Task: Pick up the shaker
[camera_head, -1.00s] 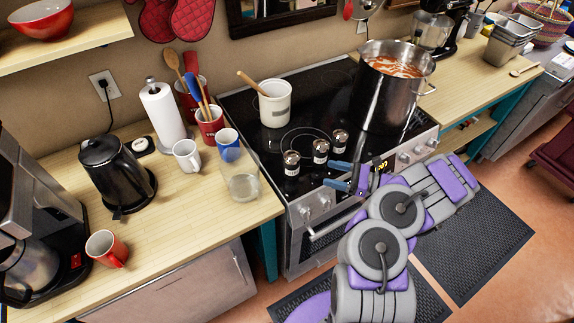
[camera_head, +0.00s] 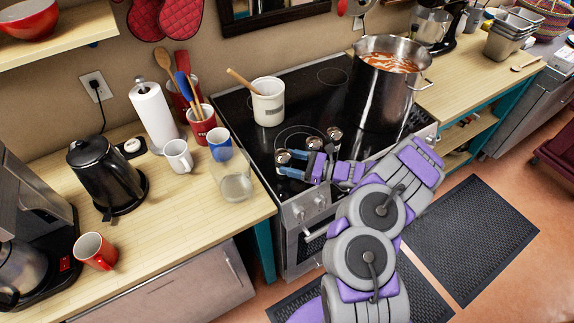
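Three small glass shakers with metal lids stand in a row on the black stovetop. The leftmost shaker (camera_head: 283,157) is at the tips of my gripper (camera_head: 288,163). My gripper's two blue fingers point left and are spread apart, one on the far side of this shaker and one on the near side. I cannot tell whether they touch it. The lower part of this shaker is hidden. The middle shaker (camera_head: 314,143) is partly hidden behind my gripper, and the right shaker (camera_head: 333,135) stands just beyond my gripper's wrist.
A white pot with a wooden spoon (camera_head: 268,103) stands behind the shakers on the stove (camera_head: 235,103). A tall steel pot of red soup (camera_head: 380,95) stands to the right. A glass jar (camera_head: 236,184), mugs and a black kettle (camera_head: 100,178) are on the left counter.

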